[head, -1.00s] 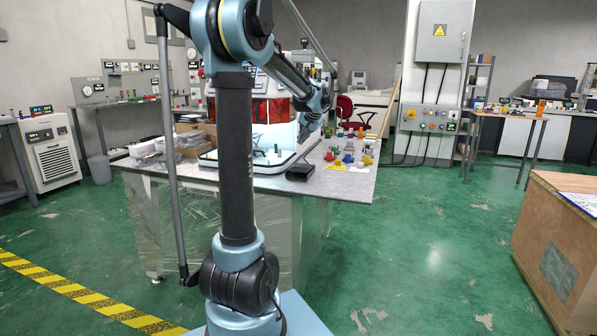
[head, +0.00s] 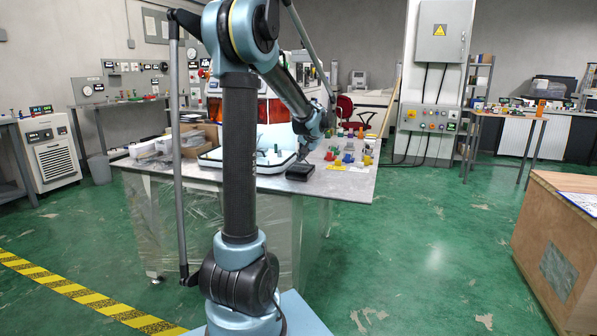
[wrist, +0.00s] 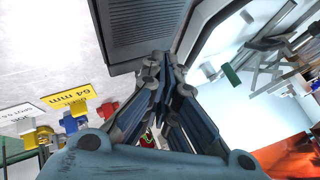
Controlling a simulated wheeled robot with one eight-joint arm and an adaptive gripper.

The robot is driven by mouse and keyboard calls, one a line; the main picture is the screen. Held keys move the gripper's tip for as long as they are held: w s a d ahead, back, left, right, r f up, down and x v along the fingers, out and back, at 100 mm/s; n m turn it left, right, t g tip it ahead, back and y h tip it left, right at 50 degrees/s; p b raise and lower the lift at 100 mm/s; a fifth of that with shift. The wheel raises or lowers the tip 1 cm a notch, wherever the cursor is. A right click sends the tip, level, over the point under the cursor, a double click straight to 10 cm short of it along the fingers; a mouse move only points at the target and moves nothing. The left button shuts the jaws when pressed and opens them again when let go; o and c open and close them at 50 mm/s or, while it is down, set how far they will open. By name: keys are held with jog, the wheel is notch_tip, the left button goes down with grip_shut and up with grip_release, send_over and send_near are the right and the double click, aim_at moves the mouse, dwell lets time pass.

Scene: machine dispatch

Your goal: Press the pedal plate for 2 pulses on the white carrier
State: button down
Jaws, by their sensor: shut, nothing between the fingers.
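The pedal plate (head: 300,171) is a dark pad on the near right part of the grey table. In the wrist view the ribbed dark pedal plate (wrist: 142,28) fills the top middle. My gripper (wrist: 163,62) is shut and empty, with its fingertips at the pedal's near edge in that view. I cannot tell whether they touch it. In the head view my gripper (head: 303,150) is just above the pedal, partly hidden by the wrist. A white tray-like base with a dark rim (head: 210,160) stands left of the pedal; I cannot tell if it is the white carrier.
Several small coloured parts (head: 348,158) stand on the table right of the pedal. A yellow "64 mm" label (wrist: 68,97) lies near them. Cardboard boxes (head: 200,133) and pale bins (head: 150,147) sit at the left. Green floor is open to the right.

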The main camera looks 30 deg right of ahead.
aim_at(300, 166)
jog(key=shift+a+f, duration=0.1)
jog(key=shift+f, duration=0.55)
jog(key=shift+s+f, duration=0.2)
jog(key=shift+f, duration=0.8)
dwell(2.0)
jog(key=shift+r, duration=0.15)
jog(key=shift+w+r, duration=0.1)
jog(key=shift+r, duration=0.8)
jog(key=shift+w+d+r, duration=0.1)
jog(key=shift+d+r, duration=0.05)
jog(key=shift+r, duration=1.1)
jog(key=shift+w+d+r, duration=0.1)
jog(key=shift+r, duration=1.15)
